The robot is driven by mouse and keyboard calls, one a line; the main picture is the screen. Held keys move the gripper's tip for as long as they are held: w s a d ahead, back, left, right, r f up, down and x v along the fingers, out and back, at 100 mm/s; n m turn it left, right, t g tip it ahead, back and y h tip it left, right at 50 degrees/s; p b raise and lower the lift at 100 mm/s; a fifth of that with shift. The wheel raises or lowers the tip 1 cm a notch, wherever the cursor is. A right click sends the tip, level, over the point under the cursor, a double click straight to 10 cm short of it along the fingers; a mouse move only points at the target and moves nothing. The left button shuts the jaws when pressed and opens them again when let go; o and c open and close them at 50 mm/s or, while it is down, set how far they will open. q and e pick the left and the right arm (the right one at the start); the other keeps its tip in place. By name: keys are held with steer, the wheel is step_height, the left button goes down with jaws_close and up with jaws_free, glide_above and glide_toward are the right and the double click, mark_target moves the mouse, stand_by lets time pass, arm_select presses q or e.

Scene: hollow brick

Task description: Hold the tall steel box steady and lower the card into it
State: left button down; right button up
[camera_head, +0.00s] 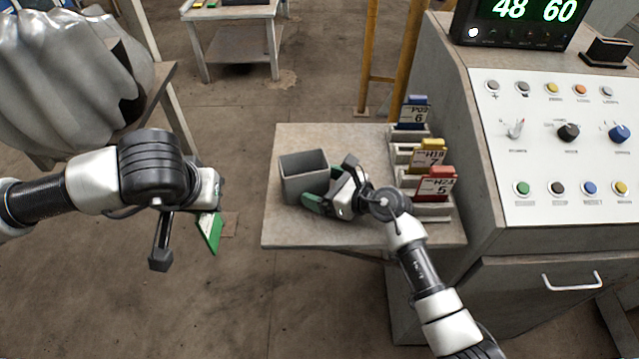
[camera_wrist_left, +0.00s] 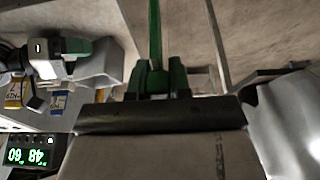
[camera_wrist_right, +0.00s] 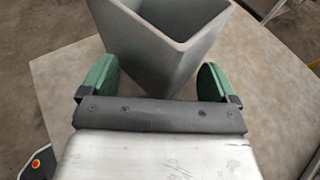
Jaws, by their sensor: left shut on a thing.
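The tall steel box (camera_head: 304,178) stands upright and open-topped on the small table, left of my right gripper (camera_head: 333,188). In the right wrist view, one corner of the box (camera_wrist_right: 165,50) points between the fingers of my right gripper (camera_wrist_right: 155,82). These fingers are spread wide, with gaps to the box walls. My left gripper (camera_head: 207,203) is shut on the green and white card (camera_head: 210,233), which hangs tilted in the air left of the table. In the left wrist view the card (camera_wrist_left: 155,30) shows edge-on between the fingers. The box floor is hidden.
Blue, yellow and red labelled cards (camera_head: 427,158) stand in holders at the table's right side. A control console (camera_head: 550,150) with buttons and knobs rises beyond them. A grey wrapped bulk (camera_head: 70,80) is at the far left. The table's front left is clear.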

jaws_close()
stand_by(0.4)
steer(key=c, duration=1.7)
jaws_free()
steer(key=o, duration=1.6)
